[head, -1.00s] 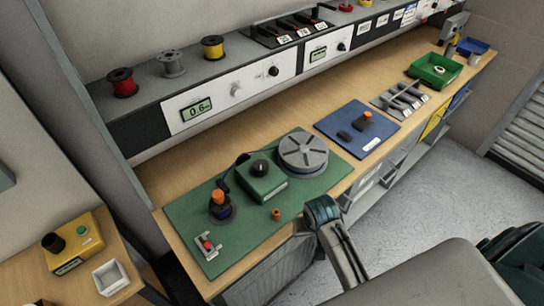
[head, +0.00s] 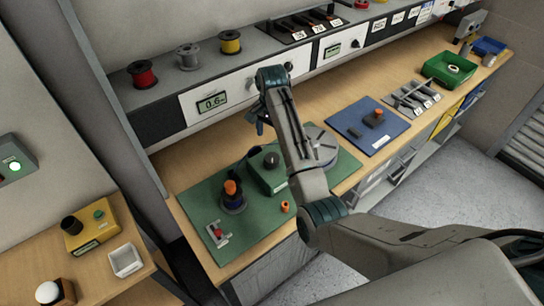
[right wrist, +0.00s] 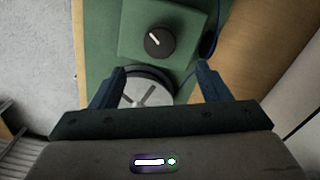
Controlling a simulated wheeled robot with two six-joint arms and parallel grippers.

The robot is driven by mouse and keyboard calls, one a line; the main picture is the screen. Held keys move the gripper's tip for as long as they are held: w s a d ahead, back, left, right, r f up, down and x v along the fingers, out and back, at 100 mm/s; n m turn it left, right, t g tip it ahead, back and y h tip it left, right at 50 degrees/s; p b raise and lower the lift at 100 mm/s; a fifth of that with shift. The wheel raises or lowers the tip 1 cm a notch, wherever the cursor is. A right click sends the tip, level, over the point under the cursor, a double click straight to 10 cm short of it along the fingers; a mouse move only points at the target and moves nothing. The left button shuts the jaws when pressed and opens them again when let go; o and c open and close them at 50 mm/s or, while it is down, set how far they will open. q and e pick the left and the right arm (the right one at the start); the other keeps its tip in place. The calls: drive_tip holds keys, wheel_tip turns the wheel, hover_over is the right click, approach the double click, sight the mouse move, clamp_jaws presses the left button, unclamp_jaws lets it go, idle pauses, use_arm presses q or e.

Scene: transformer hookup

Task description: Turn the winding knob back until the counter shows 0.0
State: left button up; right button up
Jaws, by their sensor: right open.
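The counter (head: 212,102) on the white panel of the back shelf reads about 0.6. A black knob (head: 271,160) with a pale pointer line sits on a green box (head: 262,178) on the green mat; I cannot tell from a label whether it is the winding knob. The black knob also shows in the right wrist view (right wrist: 160,42), ahead of the fingertips. My right gripper (head: 261,122) hangs above the bench, open and empty, its fingers apart in the right wrist view (right wrist: 160,82). It touches nothing I can see. My left gripper is not in view.
A grey spoked disc (head: 322,150) lies beside the green box, partly hidden by my right arm. An orange-topped post (head: 232,190) and a small red-topped switch (head: 218,235) stand on the green mat (head: 195,205). A blue mat (head: 355,130) lies farther right.

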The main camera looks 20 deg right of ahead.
sight(272, 157)
wheel_tip(272, 157, down, 4)
drive_tip(key=b, duration=0.2)
drive_tip(key=shift+d+r+b, duration=0.1)
drive_tip(key=shift+r+b, duration=0.15)
drive_tip(key=shift+b, duration=0.05)
drive_tip(key=shift+f+p, duration=0.35)
drive_tip(key=shift+p, duration=0.55)
wheel_tip(272, 157, down, 5)
drive_tip(key=shift+f+p, duration=0.2)
drive_tip(key=shift+p, duration=0.65)
drive_tip(key=shift+f, duration=0.6)
drive_tip(key=c, duration=1)
